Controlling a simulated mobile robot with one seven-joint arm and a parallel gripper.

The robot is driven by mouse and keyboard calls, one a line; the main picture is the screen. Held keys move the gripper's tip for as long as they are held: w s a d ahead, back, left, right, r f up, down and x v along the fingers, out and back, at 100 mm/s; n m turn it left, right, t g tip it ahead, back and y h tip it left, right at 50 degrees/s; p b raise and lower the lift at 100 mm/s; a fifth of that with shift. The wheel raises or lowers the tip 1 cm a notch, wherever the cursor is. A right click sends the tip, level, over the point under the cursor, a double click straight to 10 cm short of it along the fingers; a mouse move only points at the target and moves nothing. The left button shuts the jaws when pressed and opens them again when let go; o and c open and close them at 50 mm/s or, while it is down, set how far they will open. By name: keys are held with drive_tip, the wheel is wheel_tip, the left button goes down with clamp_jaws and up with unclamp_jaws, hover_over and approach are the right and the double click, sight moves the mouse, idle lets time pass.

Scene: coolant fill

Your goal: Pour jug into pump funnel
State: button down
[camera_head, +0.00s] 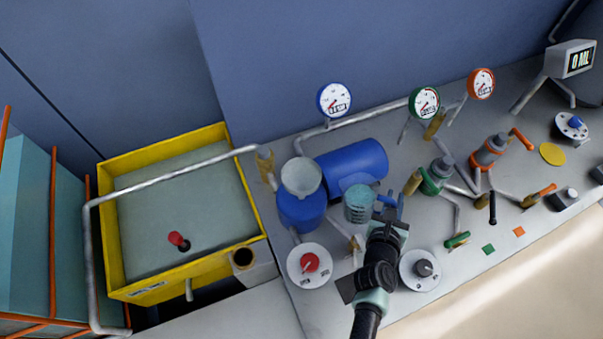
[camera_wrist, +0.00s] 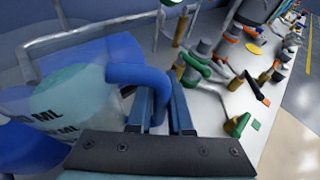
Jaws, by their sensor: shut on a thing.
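The jug (camera_head: 359,205) is see-through with teal liquid in it and a blue handle. My gripper (camera_head: 388,212) is shut on that handle from the right side. In the wrist view the blue handle (camera_wrist: 140,74) sits between the two fingers of my gripper (camera_wrist: 165,108), and the clear jug body (camera_wrist: 75,92) with "ML" lettering fills the left. The pale grey funnel (camera_head: 301,176) opens upward on top of the blue pump (camera_head: 302,212), to the left of the jug. The jug is apart from the funnel; its exact height and tilt are hard to tell.
A blue cylinder (camera_head: 352,162) lies behind the jug. A red-knob dial (camera_head: 309,264) and a black-knob dial (camera_head: 424,268) are at the front. Green and orange valves and pipes crowd the right. A display (camera_head: 577,60) reads 0 ML. A yellow-rimmed tank (camera_head: 112,250) stands left.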

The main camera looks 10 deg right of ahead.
sight(374, 180)
drive_tip(key=r+n, duration=0.1)
drive_tip(key=w+a+r+h, duration=0.1)
drive_tip(key=shift+r+n+g, duration=0.3)
drive_tip(key=shift+n, duration=0.1)
drive_tip(key=a+r+n, duration=0.1)
drive_tip(key=w+r+h, duration=0.1)
drive_tip(key=r, duration=0.1)
drive_tip(key=shift+a+n, duration=0.4)
drive_tip(key=shift+a+r, duration=0.1)
drive_tip(key=shift+r, duration=0.05)
drive_tip(key=shift+w+a+r, duration=0.1)
drive_tip(key=shift+w, duration=0.1)
drive_tip(key=shift+w+a+r+n+g, duration=0.2)
drive_tip(key=shift+a+r+n+g, duration=0.1)
drive_tip(key=shift+a+r+n, duration=0.3)
drive_tip(key=shift+w+a+r+n+h, duration=0.2)
drive_tip(key=shift+r+n+h, duration=0.2)
drive_tip(key=shift+r, duration=0.35)
drive_tip(key=shift+w+a+r+n+h, duration=0.2)
drive_tip(key=shift+r+n+h, duration=0.15)
drive_tip(key=shift+r, duration=0.35)
idle(0.8)
